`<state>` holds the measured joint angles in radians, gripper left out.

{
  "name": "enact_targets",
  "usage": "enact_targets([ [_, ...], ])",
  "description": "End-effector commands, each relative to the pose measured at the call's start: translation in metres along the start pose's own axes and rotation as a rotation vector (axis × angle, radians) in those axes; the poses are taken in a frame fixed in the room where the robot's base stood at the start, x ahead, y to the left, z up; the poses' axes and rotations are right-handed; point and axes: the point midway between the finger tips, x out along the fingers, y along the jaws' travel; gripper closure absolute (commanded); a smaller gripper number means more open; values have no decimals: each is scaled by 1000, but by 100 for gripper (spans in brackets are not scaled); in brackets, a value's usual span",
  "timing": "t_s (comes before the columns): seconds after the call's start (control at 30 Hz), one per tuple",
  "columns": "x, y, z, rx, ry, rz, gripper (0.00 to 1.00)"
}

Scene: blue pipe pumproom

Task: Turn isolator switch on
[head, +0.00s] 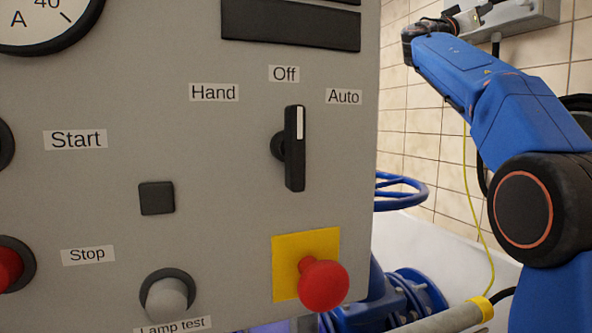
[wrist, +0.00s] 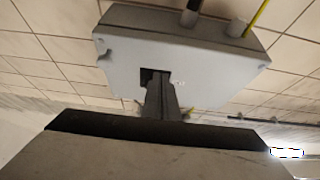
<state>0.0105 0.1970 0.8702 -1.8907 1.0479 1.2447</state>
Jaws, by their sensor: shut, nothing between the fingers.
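The isolator switch looks to be the pale grey box on the tiled wall. It shows in the wrist view (wrist: 220,72) and partly at the top right of the head view (head: 525,17). My gripper (wrist: 160,82) is shut and empty, with its dark fingers pointing at the middle of the box's front. A small dark square part (wrist: 146,77) shows beside the fingertips; the fingers hide some of it. I cannot tell whether they touch it. The switch's position cannot be read. In the head view my gripper (head: 466,17) is at the box's left part, small and partly cut off.
A grey control panel (head: 225,150) fills the left of the head view, with a Hand/Off/Auto selector (head: 294,148) and a red mushroom button (head: 323,286). A blue handwheel (head: 402,191) stands behind it. Cables leave the box, one yellow-green (head: 470,190).

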Motion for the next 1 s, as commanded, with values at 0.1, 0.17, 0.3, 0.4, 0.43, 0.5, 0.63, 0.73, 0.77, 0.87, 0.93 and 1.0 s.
enact_targets([
  [0.1,0,-2,-1,1,0,0,100],
  [0.17,0,-3,-1,1,0,0,100],
  [0.3,0,-5,-1,1,0,0,100],
  [0.4,0,-5,-1,1,0,0,100],
  [0.43,0,-5,-1,1,0,0,100],
  [0.5,0,-5,-1,1,0,0,100],
  [0.63,0,-5,-1,1,0,0,100],
  [0.73,0,-5,0,0,0,0,100],
  [0.77,0,-5,0,0,0,0,100],
  [0.87,-2,-6,3,0,-1,-1,100],
  [0.93,-3,-6,5,0,-1,-1,100],
  [1.0,-4,-7,6,1,-1,-1,100],
])
